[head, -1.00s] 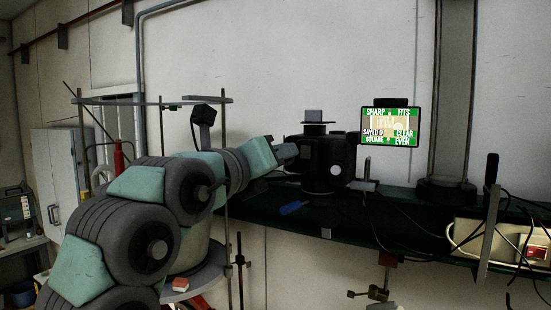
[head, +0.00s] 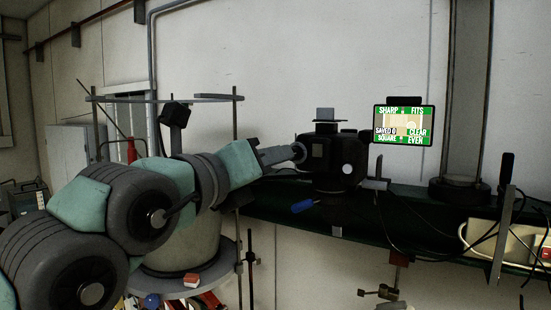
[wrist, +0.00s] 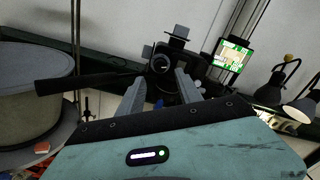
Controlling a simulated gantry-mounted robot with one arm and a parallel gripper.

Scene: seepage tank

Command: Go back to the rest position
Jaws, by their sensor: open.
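My gripper (head: 290,156) is at the end of my grey and teal arm, which reaches from the lower left toward the middle of the head view. Its jaws overlap the left side of a black camera-like device in that view, so I cannot tell the gap between them. In the wrist view my gripper (wrist: 160,85) has its two grey fingers apart with nothing between them. The black device (wrist: 181,72) with its round lens lies beyond the fingertips. It also shows on the shelf in the head view (head: 333,178).
A lit monitor (head: 403,126) stands right of the device. A dark green shelf (head: 415,194) runs along the wall, with a blue-handled tool (head: 303,206) and loose cables. A pale round tank (head: 190,245) stands behind my arm on a grey platform. A red-and-white block (head: 191,279) lies there.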

